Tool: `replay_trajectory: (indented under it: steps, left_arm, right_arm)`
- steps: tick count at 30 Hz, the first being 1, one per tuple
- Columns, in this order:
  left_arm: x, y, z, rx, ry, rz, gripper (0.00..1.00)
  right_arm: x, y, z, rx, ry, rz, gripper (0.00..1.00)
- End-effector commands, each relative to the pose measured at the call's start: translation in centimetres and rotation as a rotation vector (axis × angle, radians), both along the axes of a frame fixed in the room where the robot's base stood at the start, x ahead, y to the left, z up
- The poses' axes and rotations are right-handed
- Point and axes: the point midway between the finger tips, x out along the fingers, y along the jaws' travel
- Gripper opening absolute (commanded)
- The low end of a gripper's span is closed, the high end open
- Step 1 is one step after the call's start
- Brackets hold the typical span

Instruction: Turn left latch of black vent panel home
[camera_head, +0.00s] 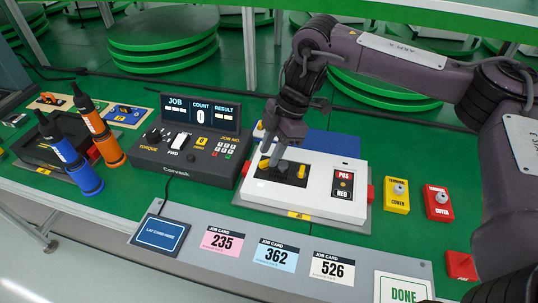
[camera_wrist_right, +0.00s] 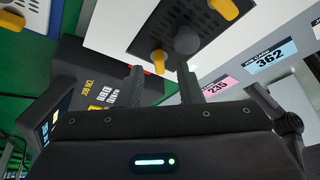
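The black vent panel (camera_head: 284,177) lies on top of a white housing (camera_head: 325,205). It has a yellow left latch (camera_head: 264,163) and a yellow right latch (camera_head: 301,172). My right gripper (camera_head: 277,160) points down over the panel's left part, beside the left latch. In the right wrist view the panel (camera_wrist_right: 196,22) shows its holes and a dark round knob (camera_wrist_right: 186,40). There the left latch (camera_wrist_right: 158,61) shows between and beyond my two spread fingers (camera_wrist_right: 162,85); contact cannot be told. My left gripper is out of view.
A Corvack controller (camera_head: 200,150) stands left of the housing. Blue and orange drivers (camera_head: 72,155) stand farther left. Yellow (camera_head: 397,207) and red (camera_head: 438,213) cover boxes stand right. Job cards (camera_head: 276,254) lie along the front strip.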

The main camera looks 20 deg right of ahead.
Motion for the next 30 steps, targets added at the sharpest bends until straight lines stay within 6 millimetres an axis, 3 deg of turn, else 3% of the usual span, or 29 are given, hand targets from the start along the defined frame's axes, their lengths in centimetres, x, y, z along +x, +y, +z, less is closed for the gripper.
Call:
replay_trajectory:
  steps: [6,14,22,30]
  left_arm:
    - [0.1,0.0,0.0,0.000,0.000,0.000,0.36]
    - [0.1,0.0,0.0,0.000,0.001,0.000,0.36]
    - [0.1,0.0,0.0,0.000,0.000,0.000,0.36]
    - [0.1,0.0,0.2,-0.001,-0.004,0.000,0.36]
  right_arm:
    - [-0.1,0.7,-1.7,0.000,-0.001,0.001,0.33]
    - [0.0,0.8,-1.8,0.000,-0.002,-0.001,0.33]
    - [0.0,0.8,-1.8,0.000,-0.002,0.000,0.00]
    - [-0.1,0.8,-1.8,0.001,-0.002,-0.012,0.00]
